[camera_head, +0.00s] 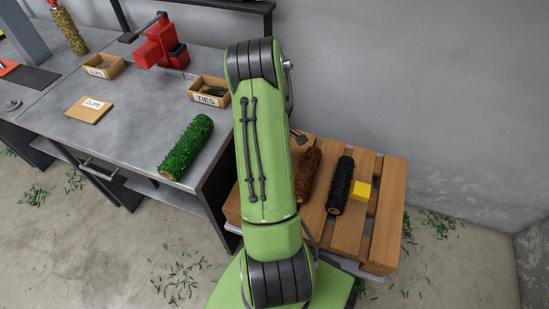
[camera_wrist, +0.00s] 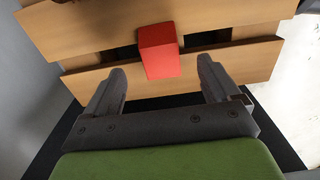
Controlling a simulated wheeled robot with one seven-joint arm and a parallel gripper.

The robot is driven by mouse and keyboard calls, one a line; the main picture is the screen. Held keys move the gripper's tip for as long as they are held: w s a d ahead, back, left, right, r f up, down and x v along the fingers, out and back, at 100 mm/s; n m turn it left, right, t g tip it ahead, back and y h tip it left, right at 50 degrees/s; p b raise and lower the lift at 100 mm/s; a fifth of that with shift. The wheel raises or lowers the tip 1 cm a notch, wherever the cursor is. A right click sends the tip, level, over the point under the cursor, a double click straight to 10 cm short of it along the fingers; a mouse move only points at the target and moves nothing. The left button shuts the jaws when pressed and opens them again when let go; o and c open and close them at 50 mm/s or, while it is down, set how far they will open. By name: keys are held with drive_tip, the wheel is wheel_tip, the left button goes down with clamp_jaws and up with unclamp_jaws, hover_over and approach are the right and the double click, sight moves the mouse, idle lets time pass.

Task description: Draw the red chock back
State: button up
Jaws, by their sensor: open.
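The red chock (camera_wrist: 158,50) is a small block on the wooden slats of the pallet in the wrist view. It sits a little beyond the tips of my gripper (camera_wrist: 160,80), roughly midway between the two fingers. The fingers are spread apart with nothing between them. The pallet (camera_head: 384,222) stands to the right of the workbench and also shows in the wrist view (camera_wrist: 227,67).
A brown bristly roll (camera_head: 308,176), a black roll (camera_head: 340,185) and a yellow block (camera_head: 361,190) lie on the pallet. A green roll (camera_head: 187,147) lies on the workbench (camera_head: 140,130), with a TIES box (camera_head: 210,91) behind it. A grey wall closes the back.

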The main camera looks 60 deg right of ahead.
wheel_tip(320, 180, up, 10)
drive_tip(key=p, duration=0.2)
drive_tip(key=shift+p, duration=0.3)
